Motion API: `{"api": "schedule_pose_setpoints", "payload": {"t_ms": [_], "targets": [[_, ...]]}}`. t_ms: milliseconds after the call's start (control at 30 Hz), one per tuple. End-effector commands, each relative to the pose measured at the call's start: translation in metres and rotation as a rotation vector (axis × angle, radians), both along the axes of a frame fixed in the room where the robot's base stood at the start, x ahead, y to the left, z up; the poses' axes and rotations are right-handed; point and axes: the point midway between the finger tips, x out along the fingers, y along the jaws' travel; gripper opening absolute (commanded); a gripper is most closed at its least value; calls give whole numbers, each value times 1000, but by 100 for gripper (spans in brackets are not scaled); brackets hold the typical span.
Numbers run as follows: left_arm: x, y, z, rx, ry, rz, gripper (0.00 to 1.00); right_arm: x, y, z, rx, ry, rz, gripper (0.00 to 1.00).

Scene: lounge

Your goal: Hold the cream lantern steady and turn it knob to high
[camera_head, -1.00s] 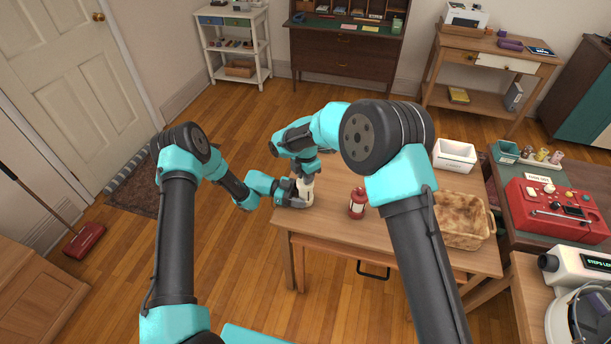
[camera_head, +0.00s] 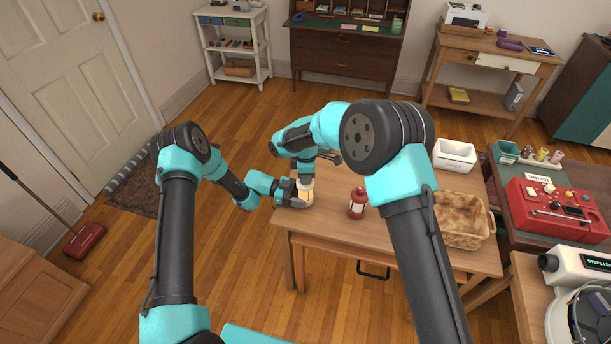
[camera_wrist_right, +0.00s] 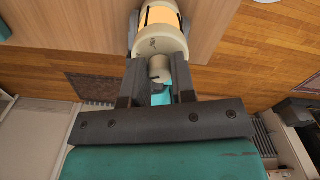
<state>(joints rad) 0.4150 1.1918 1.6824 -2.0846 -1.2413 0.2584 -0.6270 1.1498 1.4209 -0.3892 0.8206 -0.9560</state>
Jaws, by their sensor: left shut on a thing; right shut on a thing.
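The cream lantern (camera_head: 305,192) stands on the wooden table near its left edge, and its window glows warm orange. It also shows at the top of the right wrist view (camera_wrist_right: 160,38). My left gripper (camera_head: 297,196) is shut on the lantern body from the left. My right gripper (camera_head: 307,176) comes from above and behind. In the right wrist view its fingers (camera_wrist_right: 158,72) are shut on the lantern's small round knob (camera_wrist_right: 159,68). The knob's setting marks are too small to read.
A red lantern (camera_head: 357,204) stands to the right on the table (camera_head: 335,232). A woven basket (camera_head: 462,221) and a white bin (camera_head: 454,155) are farther right. The table's front middle is clear.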

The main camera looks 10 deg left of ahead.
Motion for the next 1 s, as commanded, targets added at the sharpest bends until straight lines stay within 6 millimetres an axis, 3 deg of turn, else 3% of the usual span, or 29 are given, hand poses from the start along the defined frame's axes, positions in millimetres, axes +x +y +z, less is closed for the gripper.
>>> {"api": "schedule_pose_setpoints", "payload": {"t_ms": [1000], "targets": [[0,0,0,0,0,0,50,-1,0,0,0,-1,-962,1]]}}
